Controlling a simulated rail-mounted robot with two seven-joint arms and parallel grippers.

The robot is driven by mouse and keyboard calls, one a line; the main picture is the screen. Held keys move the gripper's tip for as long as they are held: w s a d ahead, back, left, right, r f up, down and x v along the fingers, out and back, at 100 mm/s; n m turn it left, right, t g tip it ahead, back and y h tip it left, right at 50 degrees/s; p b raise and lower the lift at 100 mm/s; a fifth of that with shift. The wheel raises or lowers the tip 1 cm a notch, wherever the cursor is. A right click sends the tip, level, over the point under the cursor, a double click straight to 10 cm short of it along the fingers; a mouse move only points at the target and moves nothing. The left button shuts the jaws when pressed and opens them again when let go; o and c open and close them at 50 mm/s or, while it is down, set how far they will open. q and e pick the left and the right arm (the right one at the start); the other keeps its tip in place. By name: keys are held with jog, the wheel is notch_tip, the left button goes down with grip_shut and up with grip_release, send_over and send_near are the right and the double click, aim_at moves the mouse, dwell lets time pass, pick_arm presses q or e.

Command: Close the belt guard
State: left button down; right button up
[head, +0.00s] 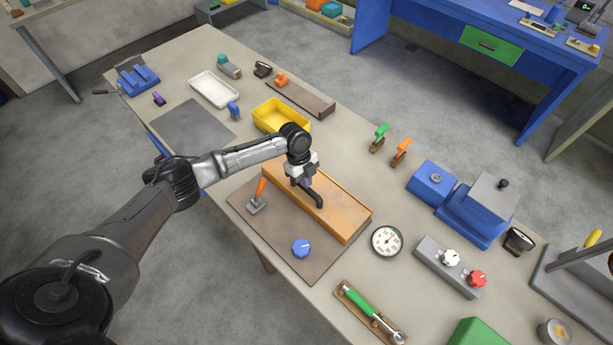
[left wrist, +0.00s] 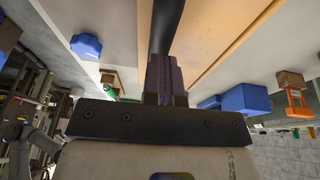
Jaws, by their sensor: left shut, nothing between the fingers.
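The belt guard looks to be the long orange-brown cover (head: 338,213) on a dark brown base plate (head: 305,262) in the head view. It lies low along the plate's far edge. Its orange face also shows in the left wrist view (left wrist: 235,35). A black bar handle (head: 317,201) stands on it, and the bar (left wrist: 165,22) shows just past my fingertips in the left wrist view. My left gripper (head: 307,183) is over the cover at the handle's upper end, its fingers together. I cannot tell whether it touches the handle. My right gripper is not in view.
On the base plate stand an orange-handled lever (head: 260,190) and a blue knob (head: 301,248). A yellow tray (head: 268,117) is behind the cover. A round gauge (head: 386,241) and a grey box with knobs (head: 447,267) are to the right.

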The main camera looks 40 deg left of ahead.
pick_arm(q)
jog(key=shift+r+p, duration=0.5)
jog(key=shift+r, duration=0.05)
jog(key=d+p+v, duration=0.1)
jog(key=v, duration=1.1)
jog(key=shift+r, duration=0.45)
jog(key=shift+w+a, duration=0.15)
